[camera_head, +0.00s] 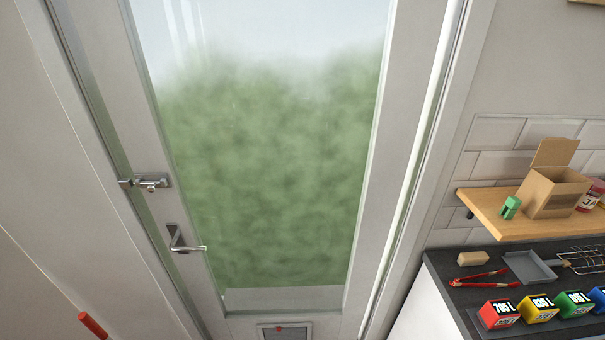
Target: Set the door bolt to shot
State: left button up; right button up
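The metal door bolt (152,181) is mounted on the left stile of a white glazed door (408,110), above the lever handle (185,245). A small metal piece at the bolt's left end sits by the door frame, and a small knob shows on the bolt's body. The bolt is too small in view to tell whether its bar reaches into the frame piece. The door appears closed. Neither my left nor my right gripper is in view.
A wooden shelf (487,217) at right holds an open cardboard box (552,190) and a green object (510,208). Below, a dark worktop (450,271) carries red tongs (482,280), a grey dustpan-like tray (529,267) and several coloured blocks. A red-tipped stick (92,325) stands at bottom left.

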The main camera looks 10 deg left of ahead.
aim_at(150, 188)
jog(key=u, duration=1.5)
